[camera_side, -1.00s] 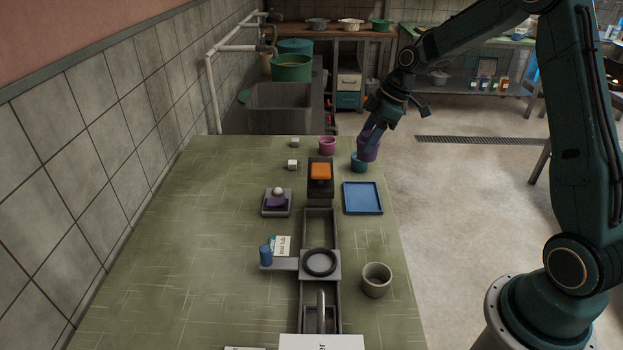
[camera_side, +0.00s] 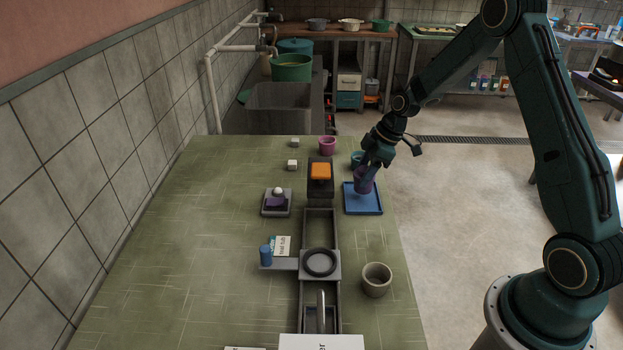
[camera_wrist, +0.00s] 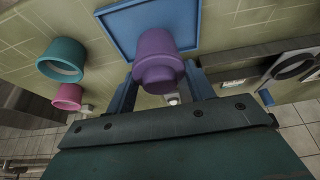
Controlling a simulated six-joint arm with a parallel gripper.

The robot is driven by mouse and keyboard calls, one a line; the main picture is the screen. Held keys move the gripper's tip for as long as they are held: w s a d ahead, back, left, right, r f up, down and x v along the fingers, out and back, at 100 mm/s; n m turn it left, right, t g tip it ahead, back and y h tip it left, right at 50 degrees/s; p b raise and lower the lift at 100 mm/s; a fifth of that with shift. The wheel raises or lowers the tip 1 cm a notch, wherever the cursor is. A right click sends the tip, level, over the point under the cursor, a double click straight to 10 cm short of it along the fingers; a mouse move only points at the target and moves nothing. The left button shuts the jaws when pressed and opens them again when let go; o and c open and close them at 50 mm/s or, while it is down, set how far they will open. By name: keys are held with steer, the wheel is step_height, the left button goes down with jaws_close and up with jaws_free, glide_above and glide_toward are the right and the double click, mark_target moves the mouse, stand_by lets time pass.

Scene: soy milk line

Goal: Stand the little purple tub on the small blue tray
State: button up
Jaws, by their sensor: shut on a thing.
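The little purple tub (camera_side: 363,181) is held in my gripper (camera_side: 368,171), which is shut on it. In the side view the tub overlaps the back part of the small blue tray (camera_side: 364,207); whether its base touches the tray I cannot tell. In the wrist view the purple tub (camera_wrist: 158,58) sits between the two blue fingers of my gripper (camera_wrist: 160,82), with the blue tray (camera_wrist: 116,31) behind it. The tray looks otherwise empty.
A teal tub (camera_side: 356,159) stands just behind the tray, and a pink tub (camera_side: 327,145) farther back. An orange-topped block (camera_side: 320,171) is left of the tray. A grey-beige cup (camera_side: 376,279) stands in front. The table's right edge is close to the tray.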

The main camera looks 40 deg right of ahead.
steer(key=shift+f, duration=1.3)
steer(key=shift+f, duration=0.1)
steer(key=o, duration=1)
steer(key=v, duration=1.2)
